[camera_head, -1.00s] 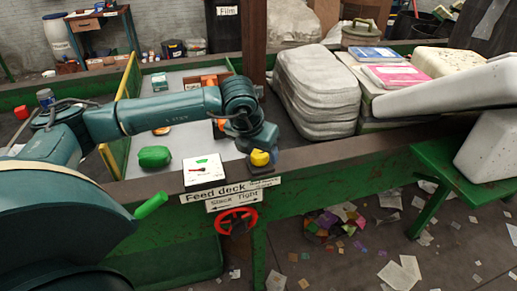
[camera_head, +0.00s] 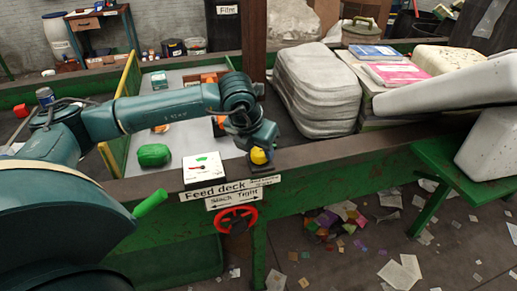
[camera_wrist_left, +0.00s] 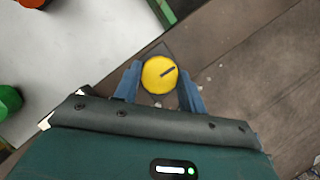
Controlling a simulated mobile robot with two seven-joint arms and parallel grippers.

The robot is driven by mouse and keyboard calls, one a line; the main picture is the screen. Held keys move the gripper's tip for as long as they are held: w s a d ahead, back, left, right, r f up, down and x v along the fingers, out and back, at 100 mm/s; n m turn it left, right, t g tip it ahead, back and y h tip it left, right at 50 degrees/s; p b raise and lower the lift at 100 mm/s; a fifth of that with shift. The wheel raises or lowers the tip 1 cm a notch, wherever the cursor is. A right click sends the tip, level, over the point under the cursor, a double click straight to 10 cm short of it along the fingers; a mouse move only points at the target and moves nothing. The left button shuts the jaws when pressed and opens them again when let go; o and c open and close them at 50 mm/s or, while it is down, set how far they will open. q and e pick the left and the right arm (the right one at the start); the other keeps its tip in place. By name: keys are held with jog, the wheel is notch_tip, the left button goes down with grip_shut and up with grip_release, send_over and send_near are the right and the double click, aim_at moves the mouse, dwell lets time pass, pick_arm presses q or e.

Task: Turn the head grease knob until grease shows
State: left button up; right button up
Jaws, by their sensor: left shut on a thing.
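The head grease knob (camera_wrist_left: 159,75) is a round yellow knob with a dark pointer line, seen from above in the left wrist view. The pointer slants toward the upper right there. In the head view the knob (camera_head: 259,157) sits on the green beam's top, right of a white gauge box. My left gripper (camera_wrist_left: 160,84) has its two blue fingers on either side of the knob, shut on it. In the head view the left gripper (camera_head: 262,145) partly hides the knob. I cannot make out any grease. My right gripper is not in view.
The white gauge box (camera_head: 203,168) stands left of the knob. A red handwheel (camera_head: 237,219) hangs below the "Feed deck" sign (camera_head: 217,190). A green lump (camera_head: 154,155) lies on the grey deck. Wrapped bales (camera_head: 318,90) stand to the right.

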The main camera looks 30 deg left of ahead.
pick_arm(q)
jog(key=shift+a+f+m+h+b, duration=0.1)
jog(key=shift+f+m+h+b, duration=0.25)
jog(key=shift+m+b, duration=0.65)
jog(key=shift+r+m+h+b, duration=0.2)
jog(key=shift+m+h+b, duration=0.35)
jog(key=shift+m+b, duration=0.55)
jog(key=m, duration=0.2)
jog(key=shift+a+r+m+h+b, duration=0.1)
jog(key=shift+m+h+b, duration=0.2)
jog(key=shift+h, duration=0.1)
jog(key=shift+w+m+g+h, duration=0.1)
jog(key=shift+m+g+h, duration=0.35)
jog(key=shift+m, duration=0.65)
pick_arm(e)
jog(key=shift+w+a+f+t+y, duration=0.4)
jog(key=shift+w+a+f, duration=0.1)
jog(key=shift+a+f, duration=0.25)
pick_arm(q)
jog(key=shift+r+m, duration=0.1)
jog(key=shift+m, duration=0.2)
jog(key=o, duration=1)
jog(key=shift+c, duration=0.2)
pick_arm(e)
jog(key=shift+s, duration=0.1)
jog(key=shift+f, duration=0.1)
pick_arm(q)
jog(key=v, duration=1.3)
jog(key=shift+r+b, duration=0.15)
jog(key=shift+b, duration=0.15)
